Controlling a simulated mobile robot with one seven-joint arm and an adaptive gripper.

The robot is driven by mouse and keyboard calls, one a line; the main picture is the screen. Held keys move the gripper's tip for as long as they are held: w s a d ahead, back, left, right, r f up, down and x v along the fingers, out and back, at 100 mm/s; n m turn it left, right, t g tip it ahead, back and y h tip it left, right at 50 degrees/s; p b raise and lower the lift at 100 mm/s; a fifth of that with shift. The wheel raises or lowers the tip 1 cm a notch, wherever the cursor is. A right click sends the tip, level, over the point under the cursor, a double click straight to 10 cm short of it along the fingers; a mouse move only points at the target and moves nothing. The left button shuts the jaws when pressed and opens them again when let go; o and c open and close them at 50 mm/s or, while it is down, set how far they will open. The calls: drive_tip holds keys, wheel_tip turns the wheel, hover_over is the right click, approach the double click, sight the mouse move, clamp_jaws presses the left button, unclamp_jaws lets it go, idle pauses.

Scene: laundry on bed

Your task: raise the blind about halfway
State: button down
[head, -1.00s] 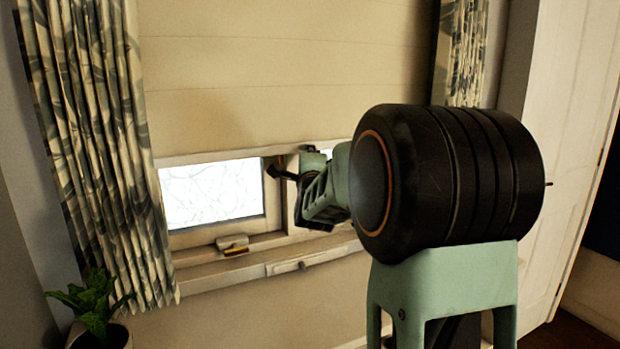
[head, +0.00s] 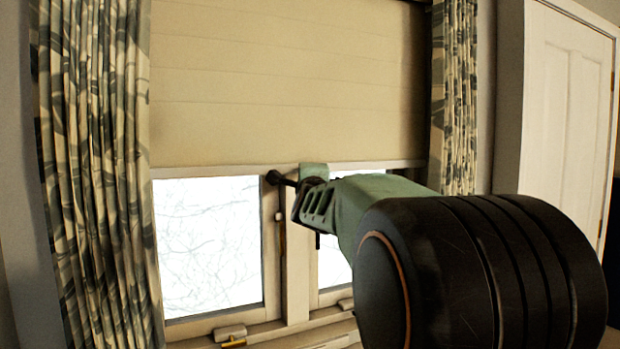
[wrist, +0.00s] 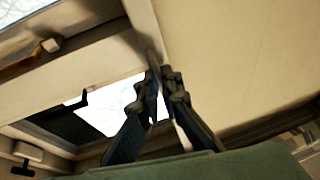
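The beige blind (head: 285,90) covers the upper window in the head view. Its pale bottom rail (head: 215,171) is roughly level, with bright glass showing below. In the wrist view the blind (wrist: 235,60) fills the right side, its rail (wrist: 150,35) running along its edge. My gripper (head: 276,179) is at the middle of the rail in the head view. In the wrist view its dark fingers (wrist: 162,75) are close together at the rail and appear shut on it. The exact contact is partly hidden by the fingers.
Patterned curtains hang at left (head: 95,180) and right (head: 455,100). A window latch (head: 231,334) sits on the lower frame. A white door (head: 565,110) stands at right. My arm hides part of the right pane.

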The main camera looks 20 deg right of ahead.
drive_tip(key=c, duration=2.2)
unclamp_jaws()
drive_tip(key=shift+o, duration=0.2)
approach(309, 129)
drive_tip(key=shift+x, duration=2.45)
drive_tip(key=v, duration=1.2)
drive_tip(key=shift+s+r+b, duration=0.2)
drive_tip(key=shift+s+b, duration=0.1)
drive_tip(key=shift+b, duration=0.05)
